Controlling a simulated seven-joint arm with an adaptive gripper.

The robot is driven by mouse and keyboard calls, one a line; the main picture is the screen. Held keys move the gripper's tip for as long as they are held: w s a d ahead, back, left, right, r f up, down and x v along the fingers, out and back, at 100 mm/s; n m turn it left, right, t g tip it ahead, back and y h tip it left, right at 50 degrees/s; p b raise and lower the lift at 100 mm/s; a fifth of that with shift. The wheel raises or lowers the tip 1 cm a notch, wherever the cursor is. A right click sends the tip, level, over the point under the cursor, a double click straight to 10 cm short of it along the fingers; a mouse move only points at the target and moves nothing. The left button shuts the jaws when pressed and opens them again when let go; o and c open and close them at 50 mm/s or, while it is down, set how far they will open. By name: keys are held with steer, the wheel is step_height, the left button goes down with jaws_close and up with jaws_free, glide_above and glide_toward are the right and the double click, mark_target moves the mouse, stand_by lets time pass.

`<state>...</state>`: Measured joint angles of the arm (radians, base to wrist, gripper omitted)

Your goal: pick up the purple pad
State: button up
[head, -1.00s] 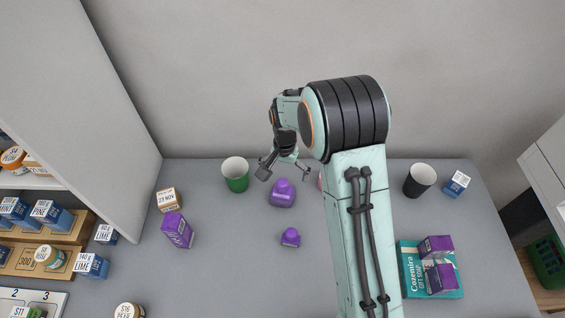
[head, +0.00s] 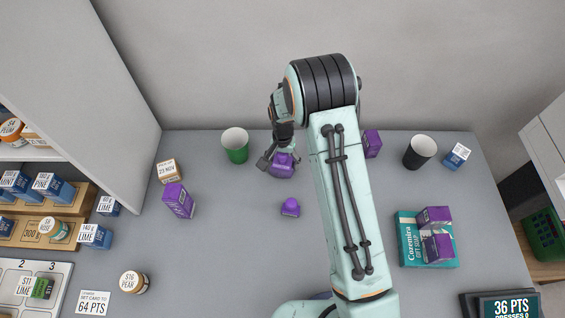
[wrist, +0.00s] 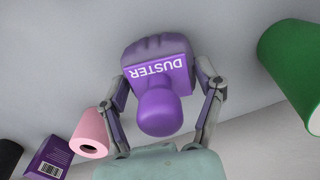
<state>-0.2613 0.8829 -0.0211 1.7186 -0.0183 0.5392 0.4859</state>
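A purple duster (head: 281,168) with a rounded knob handle stands on the counter near the back wall. Its label and knob show clearly in the wrist view (wrist: 158,108). My gripper (head: 280,166) is down at the duster, with one finger on each side of it. In the wrist view my gripper's fingers (wrist: 160,78) are spread around the duster's body; I cannot tell whether they touch it. A smaller purple knob-topped item (head: 290,208) stands apart, nearer the front.
A green cup (head: 236,151) stands left of the duster. A pink item (wrist: 89,134) and a purple box (head: 372,143) are on its other side.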

steer(key=shift+c, duration=0.7)
